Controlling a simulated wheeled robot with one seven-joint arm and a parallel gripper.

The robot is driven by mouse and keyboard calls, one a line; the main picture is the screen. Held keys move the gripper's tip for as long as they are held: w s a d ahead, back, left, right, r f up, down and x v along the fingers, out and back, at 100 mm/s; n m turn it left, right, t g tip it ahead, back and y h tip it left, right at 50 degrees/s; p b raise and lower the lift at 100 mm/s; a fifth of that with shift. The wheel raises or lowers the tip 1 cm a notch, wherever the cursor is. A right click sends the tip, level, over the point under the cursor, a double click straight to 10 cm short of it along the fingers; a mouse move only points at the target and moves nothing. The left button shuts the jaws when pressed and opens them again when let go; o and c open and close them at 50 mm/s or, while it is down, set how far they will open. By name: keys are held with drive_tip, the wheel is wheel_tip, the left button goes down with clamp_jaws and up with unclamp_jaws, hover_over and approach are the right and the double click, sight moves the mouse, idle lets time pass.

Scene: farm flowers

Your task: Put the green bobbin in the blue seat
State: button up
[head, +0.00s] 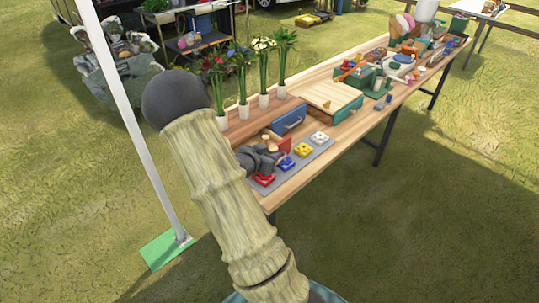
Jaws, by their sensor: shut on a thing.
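The blue seat (287,163) is a small square block on a grey mat at the near end of the long wooden table. It stands in a row between the red seat (264,180) and the yellow seat (303,149). My gripper (262,160) is dark grey, low over the near left part of the mat, just left of the blue seat. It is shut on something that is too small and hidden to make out. I cannot pick out the green bobbin in this view. My arm hides part of the table's near end.
A white seat (320,138) ends the row. A red block (284,145) and a blue panel (289,121) stand behind the mat. Several potted flowers (264,75) line the back edge. A wooden-topped box (331,97) and clutter fill the far table. Grass lies in front.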

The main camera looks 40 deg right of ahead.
drive_tip(key=shift+s, duration=0.25)
drive_tip(key=a+f+n+t+y, duration=0.9)
drive_tip(key=a+f+n+y, duration=0.3)
drive_tip(key=a+f, duration=1.4)
drive_tip(key=a+n, duration=0.2)
drive_tip(key=a, duration=0.1)
drive_tip(key=shift+f+n, duration=0.3)
drive_tip(key=shift+n, duration=0.1)
wheel_tip(320, 180, up, 2)
drive_tip(key=shift+a+p, duration=0.1)
drive_tip(key=shift+p, duration=0.85)
